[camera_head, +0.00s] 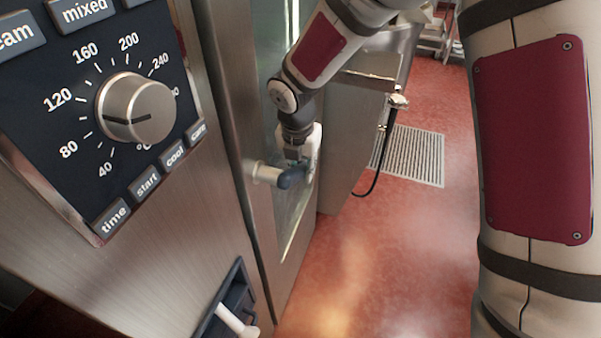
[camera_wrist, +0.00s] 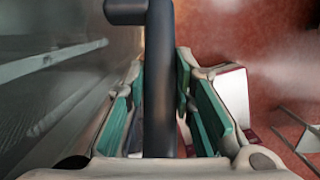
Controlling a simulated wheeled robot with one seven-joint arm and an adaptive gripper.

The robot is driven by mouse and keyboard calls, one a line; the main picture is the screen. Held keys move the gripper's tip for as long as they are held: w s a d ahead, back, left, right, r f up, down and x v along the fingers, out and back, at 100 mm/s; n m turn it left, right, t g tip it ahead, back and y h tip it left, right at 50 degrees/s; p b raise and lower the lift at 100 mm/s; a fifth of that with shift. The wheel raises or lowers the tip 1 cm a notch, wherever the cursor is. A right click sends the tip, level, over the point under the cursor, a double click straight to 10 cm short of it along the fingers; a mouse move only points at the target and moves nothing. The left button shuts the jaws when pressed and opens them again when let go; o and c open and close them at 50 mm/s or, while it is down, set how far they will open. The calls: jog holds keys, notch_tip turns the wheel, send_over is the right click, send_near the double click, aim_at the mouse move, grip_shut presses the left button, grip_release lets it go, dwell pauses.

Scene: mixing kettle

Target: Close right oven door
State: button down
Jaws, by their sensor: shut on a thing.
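The oven door (camera_head: 262,215) has a steel frame and a tall glass pane, and stands beside the steel control panel. I cannot tell for sure how far it is open. Its dark handle (camera_head: 292,178) sticks out on a pale metal mount. My gripper (camera_head: 302,165) is at the handle, with its fingers around it. In the wrist view the dark handle (camera_wrist: 160,75) runs between the green finger pads of my gripper (camera_wrist: 163,110). The glass (camera_wrist: 50,70) fills the left of that view. The exact contact of the pads is partly hidden.
A control panel with a round knob (camera_head: 136,108) and buttons is close at the left. A dark recessed latch with a pale lever (camera_head: 236,322) sits below it. A steel cabinet (camera_head: 350,140) with a hanging black hose stands beyond the door. The red floor (camera_head: 400,250) is clear around a grate (camera_head: 415,155).

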jog(key=r+t+b, duration=0.1)
jog(key=w+r+t+b, duration=0.1)
jog(key=shift+t+h, duration=0.3)
jog(key=shift+w+d+r+t+b, duration=0.1)
jog(key=shift+w+r+t+b, duration=0.15)
jog(key=shift+r+t+b, duration=0.6)
jog(key=r+t+h+b, duration=0.1)
jog(key=b, duration=0.3)
jog(key=shift+d+r+t, duration=0.1)
jog(key=shift+r+t, duration=0.25)
jog(key=shift+r, duration=0.05)
jog(key=shift+b, duration=0.3)
jog(key=shift+r, duration=0.1)
